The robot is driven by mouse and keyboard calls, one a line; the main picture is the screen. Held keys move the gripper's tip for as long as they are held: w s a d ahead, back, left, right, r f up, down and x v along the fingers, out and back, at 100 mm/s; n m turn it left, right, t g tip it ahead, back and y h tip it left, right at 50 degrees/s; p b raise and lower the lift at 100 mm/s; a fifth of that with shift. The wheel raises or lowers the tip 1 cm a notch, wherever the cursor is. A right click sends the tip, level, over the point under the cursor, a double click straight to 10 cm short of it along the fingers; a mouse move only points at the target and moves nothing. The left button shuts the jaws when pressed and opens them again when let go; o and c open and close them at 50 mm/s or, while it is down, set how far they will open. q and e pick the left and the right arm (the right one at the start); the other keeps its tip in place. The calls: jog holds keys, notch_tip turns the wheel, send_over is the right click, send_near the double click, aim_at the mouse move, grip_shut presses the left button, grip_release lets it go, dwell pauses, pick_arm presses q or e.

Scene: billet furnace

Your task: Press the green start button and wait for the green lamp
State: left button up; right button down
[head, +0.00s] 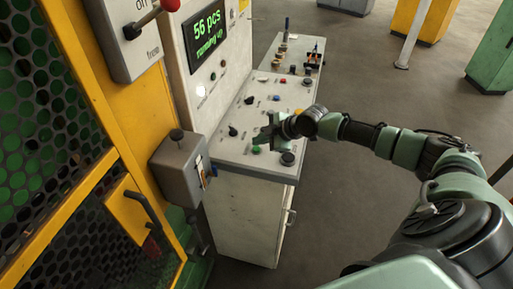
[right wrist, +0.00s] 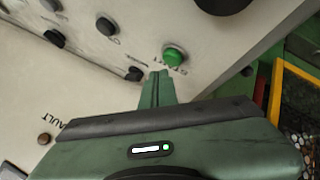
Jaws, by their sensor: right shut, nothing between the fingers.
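The green start button (head: 256,149) is on the sloped top of the grey control desk (head: 228,153), near its front edge. In the right wrist view the button (right wrist: 174,55) shows beside the word START. My right gripper (head: 264,136) is over the desk close to the button, shut and empty. In the right wrist view its closed fingertips (right wrist: 160,76) are just short of the button in the picture; I cannot tell whether they touch it. A small round lamp (head: 200,91) on the upright panel looks white and bright. I see no lamp lit green. My left gripper is out of view.
A display (head: 206,38) reads "56 pcs running up" in green. Several dark knobs and a large black button (head: 288,159) surround the start button. A grey box (head: 181,167) and a yellow mesh guard (head: 120,120) stand to the left.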

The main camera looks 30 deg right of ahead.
aim_at(259, 149)
jog(key=shift+r+p, duration=1.95)
jog(key=shift+r, duration=0.6)
